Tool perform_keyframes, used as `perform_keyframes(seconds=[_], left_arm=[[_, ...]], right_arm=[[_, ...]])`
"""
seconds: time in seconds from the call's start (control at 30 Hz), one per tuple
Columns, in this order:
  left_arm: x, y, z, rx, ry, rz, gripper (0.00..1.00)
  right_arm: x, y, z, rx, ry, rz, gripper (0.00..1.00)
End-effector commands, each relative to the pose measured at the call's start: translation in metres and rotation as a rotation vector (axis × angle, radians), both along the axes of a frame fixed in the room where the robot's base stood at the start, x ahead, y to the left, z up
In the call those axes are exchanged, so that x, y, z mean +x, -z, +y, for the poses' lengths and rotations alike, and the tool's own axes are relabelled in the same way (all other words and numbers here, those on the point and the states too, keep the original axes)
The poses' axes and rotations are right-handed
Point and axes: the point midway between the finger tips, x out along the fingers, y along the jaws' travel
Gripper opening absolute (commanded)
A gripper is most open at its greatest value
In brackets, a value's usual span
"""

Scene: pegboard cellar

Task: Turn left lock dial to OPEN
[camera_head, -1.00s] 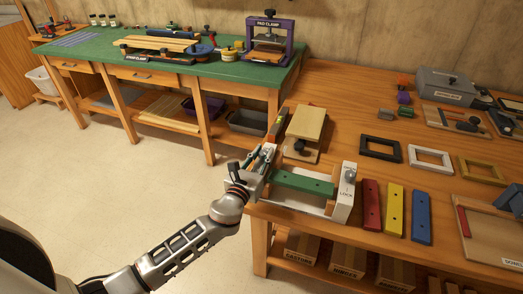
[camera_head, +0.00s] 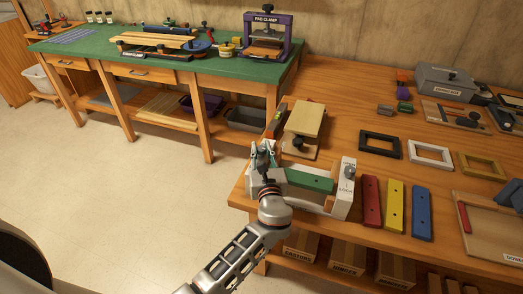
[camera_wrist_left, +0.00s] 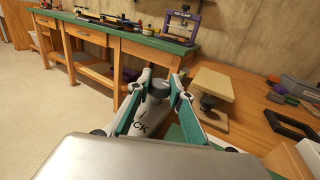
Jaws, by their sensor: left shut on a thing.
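The lock fixture has a green bar (camera_head: 310,181) between two white end blocks. The right end block (camera_head: 343,196) carries lettering and a small dark dial (camera_head: 349,171). The left end block is mostly hidden by my left gripper (camera_head: 264,150) in the head view. In the left wrist view, my gripper's teal-padded fingers (camera_wrist_left: 158,88) are closed around the grey left lock dial (camera_wrist_left: 158,90), and part of the word LOCK shows on the white block (camera_wrist_left: 142,125) below. The dial's pointer setting cannot be read. My right gripper is not in view.
A wooden block on a clamp stand (camera_head: 304,127) stands just behind the fixture. Red (camera_head: 372,202), yellow (camera_head: 393,206) and blue (camera_head: 420,213) bars lie to its right. Several frames lie farther back. Open floor is to the left of the bench.

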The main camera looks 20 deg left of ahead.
Motion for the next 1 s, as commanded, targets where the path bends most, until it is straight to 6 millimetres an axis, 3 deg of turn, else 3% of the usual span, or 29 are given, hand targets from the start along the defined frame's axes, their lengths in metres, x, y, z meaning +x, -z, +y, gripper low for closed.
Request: perform_keyframes(seconds=[0.3,0.33,0.4,0.77,1.0], left_arm=[[0.001,-0.001,0.001,0.0,-0.001,-0.001,0.0],[0.001,-0.001,0.001,0.0,-0.001,-0.001,0.23],[0.001,-0.001,0.001,0.0,-0.001,-0.001,0.38],[-0.002,0.0,-0.001,-0.001,0.0,0.0,0.38],[-0.03,0.001,-0.014,-0.003,0.0,0.001,0.38]], right_arm=[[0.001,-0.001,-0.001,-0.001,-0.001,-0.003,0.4],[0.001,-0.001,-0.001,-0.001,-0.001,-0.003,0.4],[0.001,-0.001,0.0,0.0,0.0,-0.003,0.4],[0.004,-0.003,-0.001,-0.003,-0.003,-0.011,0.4],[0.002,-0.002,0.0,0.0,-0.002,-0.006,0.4]])
